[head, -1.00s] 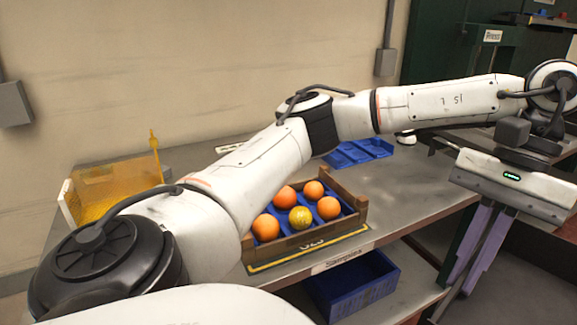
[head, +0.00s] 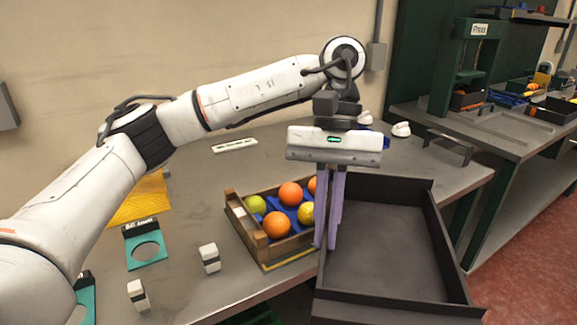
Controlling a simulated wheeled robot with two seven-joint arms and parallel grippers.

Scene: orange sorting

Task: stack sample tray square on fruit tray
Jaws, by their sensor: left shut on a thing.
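A large dark empty tray (head: 448,240) fills the lower right of the view, beside the fruit crate. My left gripper (head: 328,246) points down with its lavender fingers shut at this tray's left wall. The wooden fruit tray (head: 258,240) stands on the bench, left of the fingers. It has a blue insert and holds oranges (head: 276,225) and yellow-green fruit (head: 257,204). The fingers and dark tray hide its right end. I cannot tell whether the dark tray touches it. My right gripper is not in view.
A teal stand with a round hole (head: 147,251), a small black-and-white block (head: 209,258) and another block (head: 138,294) stand left of the crate. An amber panel (head: 140,203) is behind them. A second bench (head: 490,135) with a green press (head: 468,70) is at right.

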